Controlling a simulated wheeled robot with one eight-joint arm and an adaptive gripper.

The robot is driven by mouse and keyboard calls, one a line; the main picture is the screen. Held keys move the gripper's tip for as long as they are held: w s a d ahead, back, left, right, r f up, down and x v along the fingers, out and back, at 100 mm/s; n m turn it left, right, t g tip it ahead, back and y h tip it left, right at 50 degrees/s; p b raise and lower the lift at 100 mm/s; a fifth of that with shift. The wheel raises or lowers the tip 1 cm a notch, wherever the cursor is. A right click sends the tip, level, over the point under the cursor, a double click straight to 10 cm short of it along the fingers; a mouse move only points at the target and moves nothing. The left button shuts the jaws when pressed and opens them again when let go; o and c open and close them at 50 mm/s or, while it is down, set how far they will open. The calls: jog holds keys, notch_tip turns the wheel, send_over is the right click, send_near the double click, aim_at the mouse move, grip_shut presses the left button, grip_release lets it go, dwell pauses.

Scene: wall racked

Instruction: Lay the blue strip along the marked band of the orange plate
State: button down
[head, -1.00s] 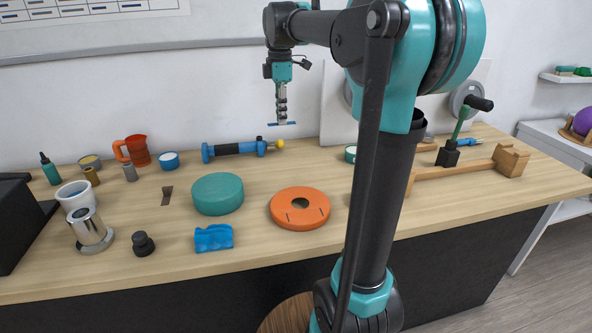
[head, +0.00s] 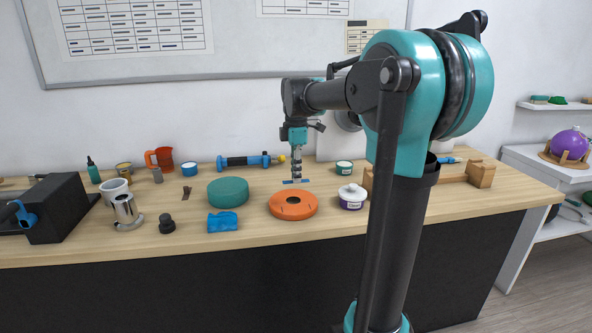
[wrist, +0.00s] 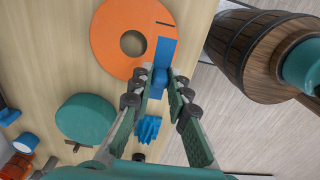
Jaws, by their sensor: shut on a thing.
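The strip sticks out beyond the fingertips (wrist: 159,84). The orange plate (head: 275,209) is a round disc with a central hole, lying on the bench. In the wrist view the strip overlaps the edge of the plate (wrist: 108,40), near one dark mark. In the head view the strip appears above the plate's far side, apart from it; the exact gap is unclear.
A green disc (head: 228,193) and a blue block (head: 222,222) stand left of the plate. A blue cylindrical tool (head: 245,161) lies behind. A wooden barrel (wrist: 245,45) stands beyond the bench edge.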

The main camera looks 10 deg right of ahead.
aim_at(296, 208)
jog(key=shift+f, duration=0.1)
jog(key=shift+f, duration=4.3)
jog(key=shift+f, duration=0.35)
jog(key=c, duration=1.4)
grip_release()
notch_tip(296, 208, up, 12)
jog(key=shift+r, duration=0.1)
